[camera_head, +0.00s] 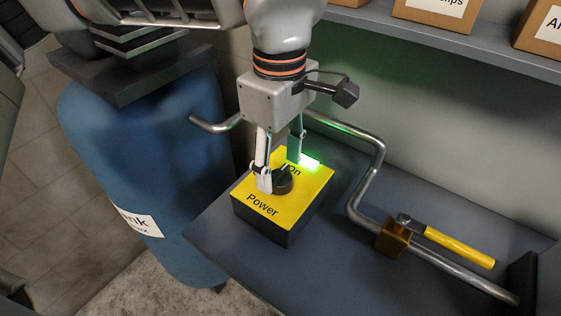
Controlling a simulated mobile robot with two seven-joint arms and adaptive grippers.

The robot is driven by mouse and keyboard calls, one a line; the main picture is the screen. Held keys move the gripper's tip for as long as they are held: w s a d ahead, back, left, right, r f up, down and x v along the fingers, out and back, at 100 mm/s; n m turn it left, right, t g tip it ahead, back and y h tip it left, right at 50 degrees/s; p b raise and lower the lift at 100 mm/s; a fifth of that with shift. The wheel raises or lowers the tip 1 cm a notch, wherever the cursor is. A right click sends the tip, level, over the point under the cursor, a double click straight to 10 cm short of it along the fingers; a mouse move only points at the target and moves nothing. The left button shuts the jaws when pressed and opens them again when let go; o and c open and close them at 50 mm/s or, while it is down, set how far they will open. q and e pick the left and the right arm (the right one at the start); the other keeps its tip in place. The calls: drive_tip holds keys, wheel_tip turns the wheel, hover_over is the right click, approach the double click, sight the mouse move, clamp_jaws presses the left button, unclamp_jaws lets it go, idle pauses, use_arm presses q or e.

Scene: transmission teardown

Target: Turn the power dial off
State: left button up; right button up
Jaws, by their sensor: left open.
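The power dial (284,183) is a round black knob on the top of a yellow and black box (264,205) labelled "Power" and "On". A green light (309,161) glows at the box's far right edge. My left gripper (278,178) points down over the box, with its fingers apart. One fingertip is close by the left side of the dial, and the other finger is behind it near the "On" label. I cannot tell whether either finger touches the dial. My right gripper does not show.
A metal pipe (368,180) with a brass valve body (393,237) and yellow handle (459,247) runs right of the box. A blue barrel (140,170) stands left of the grey bench (215,237). Cardboard boxes (433,12) sit on a shelf (400,38) above.

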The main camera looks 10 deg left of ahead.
use_arm(q)
drive_tip(key=shift+f, duration=0.1)
drive_tip(key=c, duration=1.1)
